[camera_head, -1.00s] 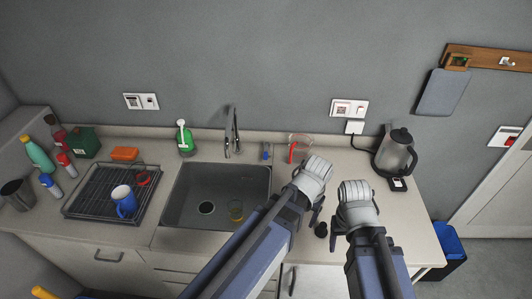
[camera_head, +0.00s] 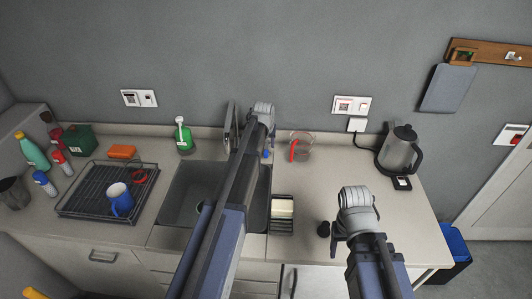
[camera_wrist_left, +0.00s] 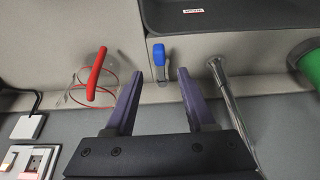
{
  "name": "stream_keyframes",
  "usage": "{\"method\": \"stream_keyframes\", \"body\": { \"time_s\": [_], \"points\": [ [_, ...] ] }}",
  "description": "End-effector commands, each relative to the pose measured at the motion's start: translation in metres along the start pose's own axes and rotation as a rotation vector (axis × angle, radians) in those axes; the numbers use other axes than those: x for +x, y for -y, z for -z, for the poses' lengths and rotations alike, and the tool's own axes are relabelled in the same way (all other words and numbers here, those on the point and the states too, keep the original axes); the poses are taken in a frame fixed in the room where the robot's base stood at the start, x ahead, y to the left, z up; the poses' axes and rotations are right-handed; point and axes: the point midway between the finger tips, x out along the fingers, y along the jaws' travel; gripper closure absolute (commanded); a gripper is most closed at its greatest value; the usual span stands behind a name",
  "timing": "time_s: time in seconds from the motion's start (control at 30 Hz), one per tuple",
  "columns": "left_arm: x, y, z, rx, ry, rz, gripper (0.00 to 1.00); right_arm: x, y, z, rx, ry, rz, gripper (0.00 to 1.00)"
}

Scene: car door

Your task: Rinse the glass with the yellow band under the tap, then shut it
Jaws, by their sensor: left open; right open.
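The glass with the yellow band is not visible now; my left arm covers the right part of the sink (camera_head: 180,208), where it stood earlier. The tap (camera_head: 229,122) is partly behind my left arm; its chrome spout also shows in the left wrist view (camera_wrist_left: 228,100). A small blue-topped lever (camera_wrist_left: 158,52) stands beside the spout. My left gripper (camera_head: 268,138) is open at the back of the counter, its fingers pointing either side of the blue lever in the left wrist view; contact cannot be told. My right gripper (camera_head: 345,238) is open and empty above the counter.
A clear jug with a red handle (camera_wrist_left: 95,75) stands close beside my left gripper. A green bottle (camera_head: 184,138) is left of the tap. A drying rack (camera_head: 88,205) holds a blue mug (camera_head: 121,203). A kettle (camera_head: 398,150) stands at right. Counter between is mostly clear.

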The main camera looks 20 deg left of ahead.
Motion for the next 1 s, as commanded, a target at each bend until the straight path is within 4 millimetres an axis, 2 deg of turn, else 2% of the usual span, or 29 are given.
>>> {"method": "stream_keyframes", "body": {
  "time_s": [0.5, 0.9, 1.0],
  "points": [
    [0.066, -0.001, -0.001, 0.001, 0.001, 0.000, 0.45, 0.061, 0.006, 0.004, 0.001, 0.000, 0.000, 0.36],
    [0.070, 0.000, 0.000, 0.001, 0.001, 0.000, 0.45, 0.064, 0.006, 0.004, 0.001, 0.000, 0.000, 0.36],
    [0.070, 0.000, 0.000, 0.001, 0.001, 0.000, 0.56, 0.064, 0.006, 0.004, 0.001, 0.000, 0.000, 0.36]
  ]
}}
